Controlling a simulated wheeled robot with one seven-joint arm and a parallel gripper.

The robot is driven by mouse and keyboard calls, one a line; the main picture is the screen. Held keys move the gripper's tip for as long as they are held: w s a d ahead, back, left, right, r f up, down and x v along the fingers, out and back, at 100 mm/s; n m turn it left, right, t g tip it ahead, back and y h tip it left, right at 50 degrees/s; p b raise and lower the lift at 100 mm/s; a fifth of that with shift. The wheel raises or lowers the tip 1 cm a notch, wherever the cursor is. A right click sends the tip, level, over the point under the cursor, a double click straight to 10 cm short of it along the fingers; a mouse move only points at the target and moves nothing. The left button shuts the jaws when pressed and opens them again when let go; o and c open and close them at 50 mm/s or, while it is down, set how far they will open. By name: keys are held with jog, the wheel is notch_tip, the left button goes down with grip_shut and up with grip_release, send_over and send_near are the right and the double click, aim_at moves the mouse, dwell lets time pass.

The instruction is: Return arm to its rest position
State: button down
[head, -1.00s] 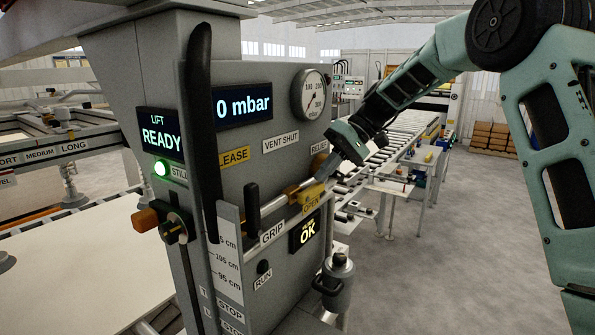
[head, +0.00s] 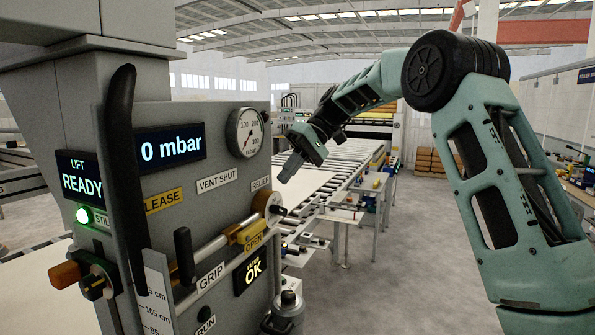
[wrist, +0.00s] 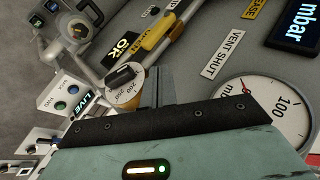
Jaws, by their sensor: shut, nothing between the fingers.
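My gripper (head: 290,167) is shut and empty in the head view, at the end of my green arm. It hangs in the air just right of the grey control panel (head: 205,235), near the relief knob (head: 268,205) and below the pressure gauge (head: 247,133). In the wrist view the shut fingers (wrist: 156,88) point toward the panel, with the relief knob (wrist: 124,84) beside them and the gauge (wrist: 262,115) to the right. No contact between the gripper and the panel can be made out.
The panel carries a black upright handle (head: 122,190), a yellow slider marked OPEN (head: 250,234) and a display reading 0 mbar (head: 172,149). A roller conveyor (head: 350,160) runs behind my gripper. The floor (head: 400,260) to the right is clear.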

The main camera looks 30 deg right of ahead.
jog(key=s+f+m+t+h, duration=0.3)
jog(key=s+f+h, duration=0.6)
jog(key=s+f, duration=1.35)
jog(key=s+a+f+n+g+b, duration=0.1)
jog(key=s+a+f+n+b, duration=0.1)
jog(key=s+a+b, duration=0.3)
jog(key=s+a+f+n+g+b, duration=0.1)
jog(key=s+a+f+n+b, duration=0.2)
jog(key=s+a, duration=0.6)
jog(key=a+n+b, duration=0.2)
jog(key=a, duration=0.2)
jog(key=shift+s+f+n+g+y, duration=0.15)
jog(key=shift+f+n+g+y, duration=0.15)
jog(key=shift+f+y, duration=0.1)
